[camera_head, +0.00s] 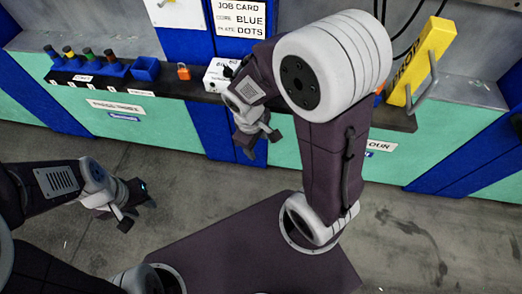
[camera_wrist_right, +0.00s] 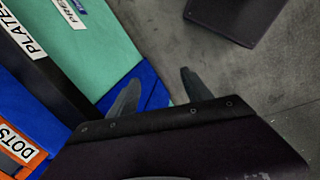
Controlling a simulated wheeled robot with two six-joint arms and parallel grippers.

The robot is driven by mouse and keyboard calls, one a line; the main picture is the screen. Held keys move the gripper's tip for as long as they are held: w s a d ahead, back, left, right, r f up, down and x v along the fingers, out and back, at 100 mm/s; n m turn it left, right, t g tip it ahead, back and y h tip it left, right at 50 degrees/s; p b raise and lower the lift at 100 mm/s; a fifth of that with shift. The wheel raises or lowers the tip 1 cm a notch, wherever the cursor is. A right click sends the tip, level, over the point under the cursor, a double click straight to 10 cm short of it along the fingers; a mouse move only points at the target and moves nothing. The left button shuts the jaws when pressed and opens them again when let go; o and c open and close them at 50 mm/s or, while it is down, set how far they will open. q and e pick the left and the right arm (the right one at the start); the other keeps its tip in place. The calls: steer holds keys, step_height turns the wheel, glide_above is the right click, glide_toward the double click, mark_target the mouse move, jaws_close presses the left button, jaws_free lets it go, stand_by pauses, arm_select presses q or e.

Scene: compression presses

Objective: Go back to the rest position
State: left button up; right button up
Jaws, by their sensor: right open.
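My right gripper (camera_head: 262,145) hangs in front of the bench front in the head view, below the bench edge. In the right wrist view its two fingers (camera_wrist_right: 157,90) stand apart with nothing between them, so it is open and empty. My left gripper (camera_head: 138,214) is low at the left, over the grey floor and clear of the bench. Its fingertips look apart and I see nothing held in it. My right arm covers part of the bench behind it.
A yellow press piece (camera_head: 425,60) stands at right. The floor (camera_head: 420,235) is clear.

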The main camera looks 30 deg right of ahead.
steer(key=s+m, duration=0.1)
steer(key=m, duration=0.1)
steer(key=s+m+y, duration=0.1)
steer(key=m, duration=0.1)
steer(key=s+m, duration=0.1)
steer(key=m, duration=0.2)
steer(key=shift+s+a+f+y, duration=0.1)
steer(key=shift+s+f+y, duration=0.1)
steer(key=shift+s+y, duration=0.2)
step_height(320, 180, up, 17)
steer(key=p, duration=1.7)
steer(key=shift+r, duration=0.15)
steer(key=shift+o, duration=0.3)
steer(key=shift+r, duration=0.1)
